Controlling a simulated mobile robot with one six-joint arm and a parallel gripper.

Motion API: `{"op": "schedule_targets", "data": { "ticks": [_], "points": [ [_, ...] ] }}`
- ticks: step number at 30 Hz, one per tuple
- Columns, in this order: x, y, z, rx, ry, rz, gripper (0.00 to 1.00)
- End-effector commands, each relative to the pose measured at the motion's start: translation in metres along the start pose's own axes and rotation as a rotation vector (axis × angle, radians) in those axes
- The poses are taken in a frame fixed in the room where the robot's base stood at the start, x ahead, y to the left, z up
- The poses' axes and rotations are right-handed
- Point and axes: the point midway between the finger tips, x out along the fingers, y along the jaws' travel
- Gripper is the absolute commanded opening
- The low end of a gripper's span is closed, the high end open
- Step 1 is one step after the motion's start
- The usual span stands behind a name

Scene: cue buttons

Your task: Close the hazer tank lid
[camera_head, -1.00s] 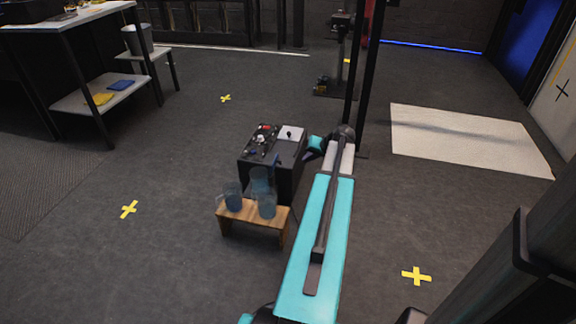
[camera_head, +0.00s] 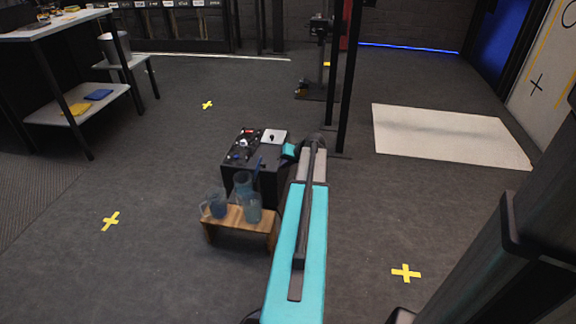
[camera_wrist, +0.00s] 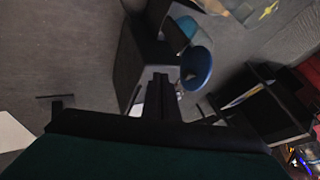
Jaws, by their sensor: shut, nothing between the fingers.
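The hazer looks like a black box (camera_head: 236,158) on the floor, with knobs and a pale plate on top. It stands left of my arm. Its tank lid is not clear; a dark blue upright piece (camera_head: 257,168) shows at its near side, and I cannot tell whether it is the lid. In the wrist view my gripper (camera_wrist: 161,80) is shut and empty. The dark box (camera_wrist: 130,66) is close beside it, and a round blue thing (camera_wrist: 197,67) lies just beyond the fingers. I cannot tell if the fingers touch anything.
A low wooden stool (camera_head: 239,224) with several bluish clear jugs (camera_head: 217,204) stands in front of the box. A black post (camera_head: 346,80) rises behind my arm. A shelf table (camera_head: 62,112) is at the left. The floor around is mostly clear, with a pale mat (camera_head: 450,138) at right.

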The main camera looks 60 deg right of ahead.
Motion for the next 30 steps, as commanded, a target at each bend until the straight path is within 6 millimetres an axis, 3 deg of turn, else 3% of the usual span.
{"op": "schedule_targets", "data": {
  "ticks": [7, 15, 30],
  "points": [
    [0.037, -0.002, 0.000, -0.001, 0.000, -0.001, 0.00],
    [0.044, -0.031, -0.002, -0.001, 0.001, 0.000, 0.00],
    [0.045, -0.039, -0.001, -0.001, 0.000, 0.000, 0.00]
  ]
}}
